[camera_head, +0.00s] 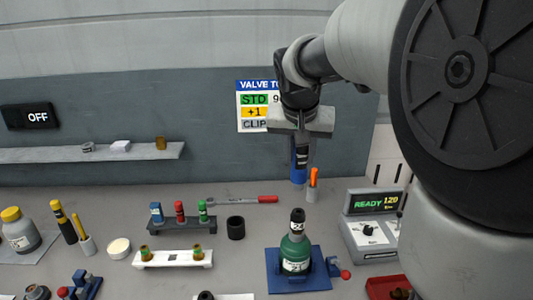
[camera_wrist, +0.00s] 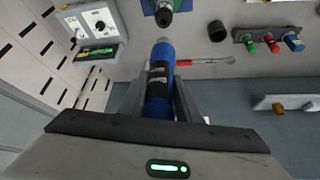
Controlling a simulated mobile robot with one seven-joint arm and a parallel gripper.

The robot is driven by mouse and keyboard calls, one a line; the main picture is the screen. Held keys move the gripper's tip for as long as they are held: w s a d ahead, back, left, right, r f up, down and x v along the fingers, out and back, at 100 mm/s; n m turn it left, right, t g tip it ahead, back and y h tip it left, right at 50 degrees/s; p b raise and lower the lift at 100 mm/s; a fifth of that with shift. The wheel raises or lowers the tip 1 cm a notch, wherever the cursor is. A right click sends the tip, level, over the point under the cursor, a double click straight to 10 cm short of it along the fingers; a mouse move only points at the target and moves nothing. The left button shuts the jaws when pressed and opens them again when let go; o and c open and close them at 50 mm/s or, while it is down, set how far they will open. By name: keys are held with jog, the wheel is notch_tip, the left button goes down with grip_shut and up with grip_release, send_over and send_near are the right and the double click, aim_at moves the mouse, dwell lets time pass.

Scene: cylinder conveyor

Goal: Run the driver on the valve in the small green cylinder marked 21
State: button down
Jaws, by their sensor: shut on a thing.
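My gripper (camera_head: 301,150) is raised in front of the back wall and is shut on a blue and black driver (camera_head: 298,174), which hangs with its blue end down. The wrist view shows the driver (camera_wrist: 159,95) between my two fingers. A small green cylinder (camera_head: 294,255) stands upright in a blue holder (camera_head: 322,283) on the bench, with a dark valve (camera_head: 297,220) in its top. The cylinder (camera_wrist: 164,15) also shows at the wrist view's top edge.
A box reading "READY 120" (camera_head: 371,228) stands to the right, with a red tray (camera_head: 386,287) in front. A blue clamp with a red knob (camera_head: 345,274) is beside the cylinder. A black ring (camera_head: 236,228), a socket rack (camera_head: 181,224) and a red-handled wrench (camera_head: 253,199) lie left.

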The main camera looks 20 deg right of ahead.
aim_at(301, 182)
jog(key=shift+s+d+r, duration=0.2)
jog(key=shift+s+r, duration=0.05)
jog(key=shift+r, duration=0.05)
jog(key=shift+f+b, duration=2.45)
jog(key=shift+f, duration=0.7)
jog(key=shift+f+b, duration=0.5)
jog(key=shift+f, duration=0.1)
jog(key=shift+r, duration=0.15)
jog(key=shift+s+f+b, duration=0.1)
jog(key=shift+f+b, duration=0.35)
jog(key=shift+b, duration=0.1)
jog(key=shift+f+b, duration=0.35)
jog(key=shift+b, duration=0.65)
dwell(1.5)
jog(key=shift+r+p, duration=2.3)
jog(key=shift+r, duration=0.85)
